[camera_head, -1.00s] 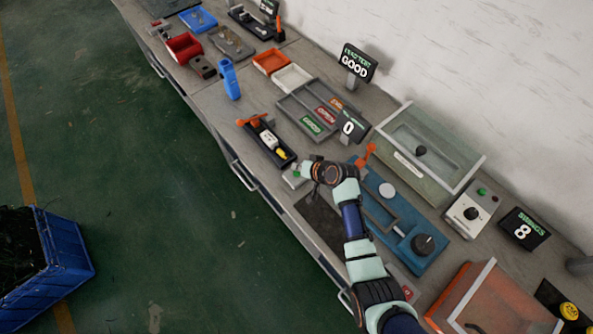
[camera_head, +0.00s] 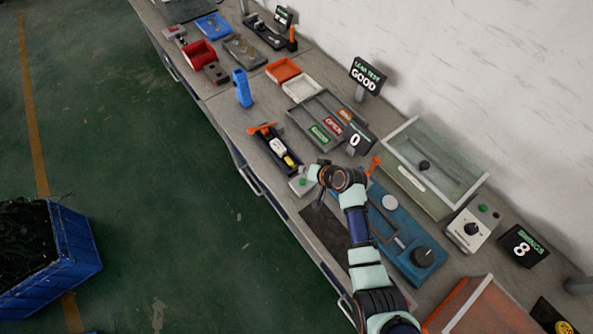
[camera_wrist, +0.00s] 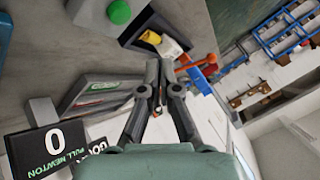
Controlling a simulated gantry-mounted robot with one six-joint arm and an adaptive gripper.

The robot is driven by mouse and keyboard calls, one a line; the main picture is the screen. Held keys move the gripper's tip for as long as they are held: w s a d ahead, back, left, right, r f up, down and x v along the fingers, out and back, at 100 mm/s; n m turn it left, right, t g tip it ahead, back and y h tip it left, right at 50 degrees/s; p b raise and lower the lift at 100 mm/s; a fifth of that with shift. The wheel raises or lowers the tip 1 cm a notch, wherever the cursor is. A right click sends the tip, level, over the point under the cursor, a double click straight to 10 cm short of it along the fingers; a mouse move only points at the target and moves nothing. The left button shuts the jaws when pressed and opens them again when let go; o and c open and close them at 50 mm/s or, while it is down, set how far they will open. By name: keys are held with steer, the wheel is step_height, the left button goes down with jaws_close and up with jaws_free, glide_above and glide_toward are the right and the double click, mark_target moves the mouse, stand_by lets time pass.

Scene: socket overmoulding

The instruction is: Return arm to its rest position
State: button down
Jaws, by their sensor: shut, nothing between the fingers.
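My arm reaches in from the bottom of the head view over the workbench (camera_head: 325,228). Its end is near a small grey box with a green button (camera_head: 300,185), which also shows at the top of the wrist view (camera_wrist: 119,12). In the wrist view my gripper (camera_wrist: 158,98) has its fingers together with nothing between them. The black fixture with a white and yellow part (camera_head: 275,148) lies to the left of the arm's end.
A blue fixture with a black knob (camera_head: 423,257) lies right of my arm. A clear-lidded box (camera_head: 435,165) and a display reading 0 (camera_head: 355,140) stand behind it. A sorting tray (camera_head: 300,119) is farther left. A blue crate (camera_head: 75,260) stands on the open green floor.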

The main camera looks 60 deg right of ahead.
stand_by(0.3)
steer(key=w+a+r+n+t+y, duration=0.1)
steer(key=w+a+r+n, duration=0.3)
steer(key=w+a+r, duration=0.45)
steer(key=w+a+r+n, duration=0.3)
steer(key=a+r, duration=0.2)
steer(key=a, duration=0.6)
steer(key=s+a+r+n+t+y, duration=0.1)
steer(key=s+a+r+n+t, duration=0.15)
steer(key=a+r, duration=0.7)
steer(key=s+a+r+n+t+y, duration=0.15)
steer(key=a+r+n, duration=0.35)
steer(key=a, duration=0.8)
step_height(320, 180, up, 20)
steer(key=m+p, duration=0.1)
steer(key=p, duration=1.7)
steer(key=shift+s+a+f+g, duration=0.15)
steer(key=shift+s+a+g, duration=0.2)
steer(key=shift+g, duration=0.05)
